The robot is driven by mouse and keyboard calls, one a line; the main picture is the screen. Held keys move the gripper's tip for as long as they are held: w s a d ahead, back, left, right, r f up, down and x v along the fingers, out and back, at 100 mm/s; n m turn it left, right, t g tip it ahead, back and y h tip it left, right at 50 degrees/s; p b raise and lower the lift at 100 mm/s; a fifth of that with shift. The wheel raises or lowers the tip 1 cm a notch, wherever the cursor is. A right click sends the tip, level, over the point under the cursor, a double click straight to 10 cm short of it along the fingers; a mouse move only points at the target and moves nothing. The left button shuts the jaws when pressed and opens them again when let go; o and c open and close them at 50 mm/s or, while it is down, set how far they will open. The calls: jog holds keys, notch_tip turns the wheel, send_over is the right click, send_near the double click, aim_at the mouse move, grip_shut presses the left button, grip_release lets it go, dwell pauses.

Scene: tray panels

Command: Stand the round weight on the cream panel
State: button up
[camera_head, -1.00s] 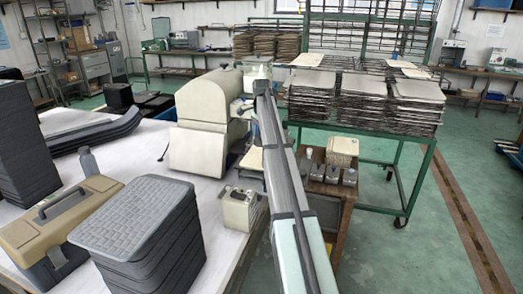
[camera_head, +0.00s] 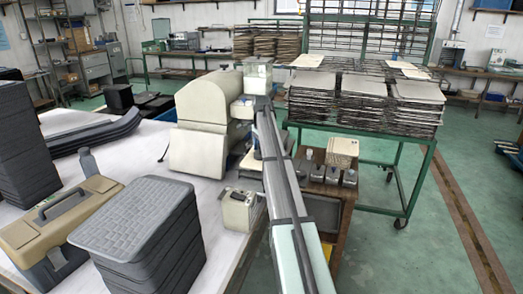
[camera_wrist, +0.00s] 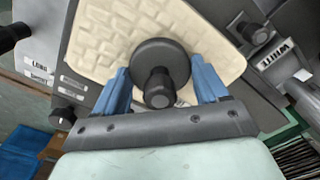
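The round weight (camera_wrist: 149,57) is a dark grey disc with a black knob toward the camera, seen in the wrist view. Behind it is the cream panel (camera_wrist: 100,38), with a basket-like raised pattern. Whether the disc's underside touches the panel is hidden. The two blue fingers of my gripper (camera_wrist: 161,66) are spread, one on each side of the disc, clear of the knob. Their tips meet the disc's rim in the picture, but I cannot tell whether they press on it. In the head view the weight and fingers cannot be made out.
A dark fixture with small black knobs and labels surrounds the panel in the wrist view. In the head view, a stack of grey panels (camera_head: 130,215) and a tan case (camera_head: 55,225) stand on the white table (camera_head: 212,195). A green-framed cart (camera_head: 400,185) stands at right.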

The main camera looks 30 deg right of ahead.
jog(key=o, duration=0.4)
jog(key=shift+o, duration=0.2)
notch_tip(320, 180, up, 12)
jog(key=shift+r, duration=0.15)
dwell(0.4)
dwell(0.3)
